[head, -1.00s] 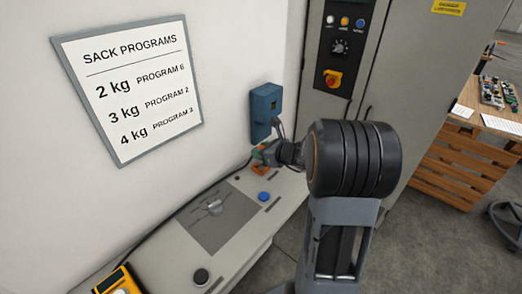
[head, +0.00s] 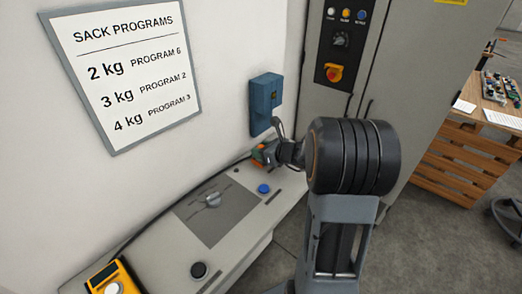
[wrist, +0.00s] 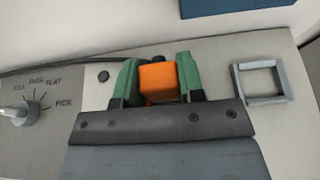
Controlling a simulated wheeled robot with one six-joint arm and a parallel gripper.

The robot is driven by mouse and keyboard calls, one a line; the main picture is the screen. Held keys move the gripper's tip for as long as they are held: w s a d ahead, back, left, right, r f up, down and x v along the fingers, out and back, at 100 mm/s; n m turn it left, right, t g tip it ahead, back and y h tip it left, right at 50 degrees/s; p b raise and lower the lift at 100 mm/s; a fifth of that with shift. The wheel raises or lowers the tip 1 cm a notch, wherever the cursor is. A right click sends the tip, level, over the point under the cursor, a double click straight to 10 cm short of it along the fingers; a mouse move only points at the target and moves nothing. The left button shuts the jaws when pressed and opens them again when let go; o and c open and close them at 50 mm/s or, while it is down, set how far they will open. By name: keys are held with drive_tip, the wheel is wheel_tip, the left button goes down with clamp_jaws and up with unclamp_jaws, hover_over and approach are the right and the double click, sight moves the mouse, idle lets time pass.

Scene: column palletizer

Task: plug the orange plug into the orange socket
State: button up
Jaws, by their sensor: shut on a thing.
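The orange plug (wrist: 158,82) sits between the two green fingers of my gripper (wrist: 157,70) in the wrist view. My gripper is shut on it, with a finger against each side. In the head view my gripper (head: 267,152) and the orange plug (head: 259,148) show small near the wall, above the far end of the counter. A blue box (head: 262,108) hangs on the wall just behind and above them. Its lower edge (wrist: 235,6) shows at the top of the wrist view. I cannot make out an orange socket in either current view.
The grey counter (head: 150,243) runs along the wall, with a selector knob (head: 212,200), a blue button (head: 263,189) and a yellow device (head: 115,278). A raised square frame (wrist: 262,80) is right of the plug. A tall cabinet (head: 400,80) stands behind my arm.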

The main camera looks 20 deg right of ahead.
drive_tip(key=shift+f+b, duration=0.25)
drive_tip(key=shift+b, duration=0.05)
idle(0.5)
drive_tip(key=o, duration=1)
drive_tip(key=shift+o, duration=0.2)
drive_tip(key=v, duration=1.3)
drive_tip(key=shift+s+d+r, duration=0.1)
drive_tip(key=shift+s+d, duration=0.15)
drive_tip(key=shift+s, duration=0.1)
